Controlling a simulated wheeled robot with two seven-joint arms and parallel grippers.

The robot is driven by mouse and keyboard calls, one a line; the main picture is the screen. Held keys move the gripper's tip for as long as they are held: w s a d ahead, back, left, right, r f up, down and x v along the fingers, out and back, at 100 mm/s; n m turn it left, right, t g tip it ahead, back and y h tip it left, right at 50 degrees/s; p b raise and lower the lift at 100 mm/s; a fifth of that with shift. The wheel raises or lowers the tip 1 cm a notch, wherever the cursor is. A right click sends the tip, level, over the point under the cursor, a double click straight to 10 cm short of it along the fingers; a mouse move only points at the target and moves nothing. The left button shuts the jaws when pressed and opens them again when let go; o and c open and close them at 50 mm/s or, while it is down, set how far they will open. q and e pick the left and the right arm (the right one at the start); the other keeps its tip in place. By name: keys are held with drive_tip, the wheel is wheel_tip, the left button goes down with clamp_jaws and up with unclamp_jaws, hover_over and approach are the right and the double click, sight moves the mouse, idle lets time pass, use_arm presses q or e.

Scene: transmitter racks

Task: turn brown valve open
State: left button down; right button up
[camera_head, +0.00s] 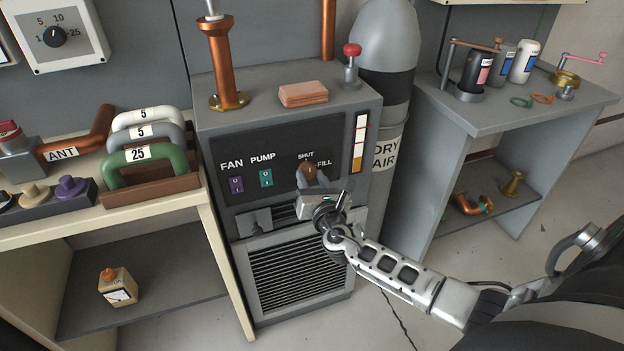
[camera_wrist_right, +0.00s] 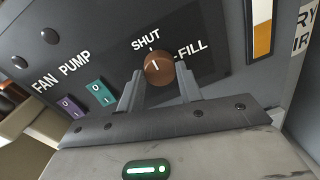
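The brown valve is a small round knob (camera_head: 309,169) on the black panel of the grey cabinet, between the SHUT and FILL labels. In the right wrist view the knob (camera_wrist_right: 158,68) has a white pointer line directed up, roughly at SHUT. My right gripper (camera_head: 311,178) is at the panel, just below and around the knob. In the wrist view its fingers (camera_wrist_right: 160,76) stand one on each side of the knob, with a small gap on both sides. It is open and holds nothing. My left gripper is not in view.
Purple FAN (camera_head: 236,184) and teal PUMP (camera_head: 266,178) switches sit left of the knob. A gauge strip (camera_head: 360,142) is to its right. A vent grille (camera_head: 297,272) lies below. A grey DRY AIR cylinder (camera_head: 387,125) stands beside the cabinet.

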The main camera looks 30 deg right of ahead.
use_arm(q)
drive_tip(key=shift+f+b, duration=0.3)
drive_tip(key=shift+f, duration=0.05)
use_arm(e)
drive_tip(key=shift+m, duration=0.4)
drive_tip(key=shift+f+m+b, duration=0.1)
drive_tip(key=shift+m+b, duration=0.3)
drive_tip(key=shift+m, duration=0.2)
drive_tip(key=m+b, duration=0.1)
drive_tip(key=m, duration=0.2)
drive_tip(key=shift+b, duration=0.3)
drive_tip(key=m+b, duration=0.1)
drive_tip(key=m, duration=0.4)
drive_tip(key=m+b, duration=0.1)
drive_tip(key=m, duration=0.2)
drive_tip(key=shift+r+y, duration=0.2)
drive_tip(key=shift+y, duration=0.1)
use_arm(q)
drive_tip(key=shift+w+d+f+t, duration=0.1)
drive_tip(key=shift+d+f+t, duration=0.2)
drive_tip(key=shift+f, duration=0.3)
use_arm(e)
drive_tip(key=shift+m, duration=2)
drive_tip(key=shift+y, duration=0.3)
drive_tip(key=o, duration=1)
